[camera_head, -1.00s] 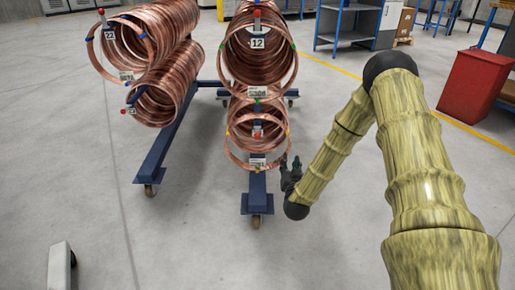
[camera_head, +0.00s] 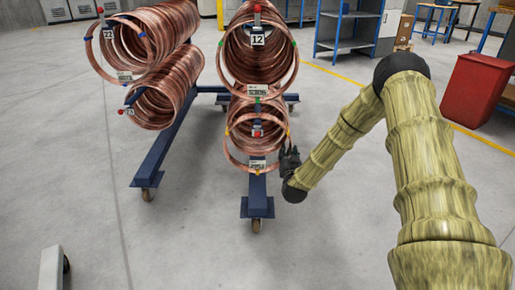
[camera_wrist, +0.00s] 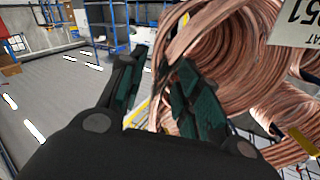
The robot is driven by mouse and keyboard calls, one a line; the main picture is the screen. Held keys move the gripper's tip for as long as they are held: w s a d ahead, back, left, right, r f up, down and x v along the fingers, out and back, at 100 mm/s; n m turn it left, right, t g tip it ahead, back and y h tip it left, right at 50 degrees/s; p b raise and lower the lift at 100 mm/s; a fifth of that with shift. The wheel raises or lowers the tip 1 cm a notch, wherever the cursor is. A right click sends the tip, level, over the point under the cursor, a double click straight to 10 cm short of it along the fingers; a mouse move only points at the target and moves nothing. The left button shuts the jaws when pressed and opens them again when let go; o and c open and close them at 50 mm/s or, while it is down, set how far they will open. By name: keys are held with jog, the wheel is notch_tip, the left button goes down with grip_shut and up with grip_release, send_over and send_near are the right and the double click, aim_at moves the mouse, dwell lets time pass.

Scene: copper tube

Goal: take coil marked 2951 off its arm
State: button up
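The coil with the tag ending in 51 (camera_wrist: 215,60) fills the right of the wrist view; the rest of its number is cut off. In the head view it appears to be the lower front coil (camera_head: 236,146) on the right column of the rack, with a white tag (camera_head: 257,163) at its lower front. My gripper (camera_head: 289,157) is at the right side of this coil. In the wrist view its two fingers (camera_wrist: 158,90) are spread apart, with the coil's edge showing between and behind them. I cannot tell whether they touch the copper.
A larger coil (camera_head: 257,70) hangs above, with a plate marked 12 (camera_head: 258,40). More coils (camera_head: 165,90) hang on the left. The blue rack base (camera_head: 257,195) stands on wheels. Open floor lies in front; a red bin (camera_head: 478,90) stands right.

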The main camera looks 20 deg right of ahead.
jog(key=shift+c, duration=0.3)
grip_shut()
jog(key=shift+r, duration=0.15)
